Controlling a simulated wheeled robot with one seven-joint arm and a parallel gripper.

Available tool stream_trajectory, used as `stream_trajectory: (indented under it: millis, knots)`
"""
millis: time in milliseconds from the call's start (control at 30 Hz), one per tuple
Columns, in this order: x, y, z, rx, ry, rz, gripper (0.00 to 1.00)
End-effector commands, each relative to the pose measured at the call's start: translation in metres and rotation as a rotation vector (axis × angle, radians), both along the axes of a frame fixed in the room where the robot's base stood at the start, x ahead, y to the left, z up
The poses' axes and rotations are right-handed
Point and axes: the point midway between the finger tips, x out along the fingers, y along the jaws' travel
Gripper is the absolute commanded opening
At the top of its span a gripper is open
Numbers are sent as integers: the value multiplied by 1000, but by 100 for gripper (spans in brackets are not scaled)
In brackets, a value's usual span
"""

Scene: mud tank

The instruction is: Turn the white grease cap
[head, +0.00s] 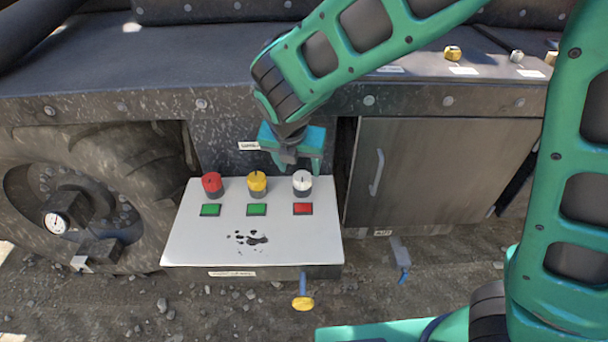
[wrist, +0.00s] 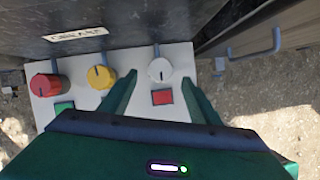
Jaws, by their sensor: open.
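The white grease cap (head: 302,181) stands at the right end of a row of caps on a pale panel (head: 200,245). It has a dark pointer mark on its top and a dark base. In the wrist view the white cap (wrist: 160,70) shows beyond and between my two green fingers. My gripper (head: 294,168) is open and empty, just above and behind the white cap in the head view. In the wrist view my gripper (wrist: 160,85) does not visibly touch the cap.
A yellow cap (head: 257,182) and a red cap (head: 211,184) stand left of the white one. Two green squares and one red square (head: 303,209) lie in front of the caps. A cabinet door with a handle (head: 376,172) is to the right; a large tyre (head: 90,190) is left.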

Motion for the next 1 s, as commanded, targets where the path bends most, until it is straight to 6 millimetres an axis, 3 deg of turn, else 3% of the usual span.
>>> stream_trajectory:
  millis: [100, 300, 767, 800, 967, 1000]
  knots:
    - [8, -4, -21, -4, 2, -3, 56]
    - [17, -7, -46, -2, 2, -2, 56]
    - [22, -8, -57, 1, 1, -3, 56]
    - [22, -8, -57, 1, 1, -3, 54]
    - [22, -8, -57, 1, 1, -3, 16]
    - [22, -8, -57, 1, 1, -3, 15]
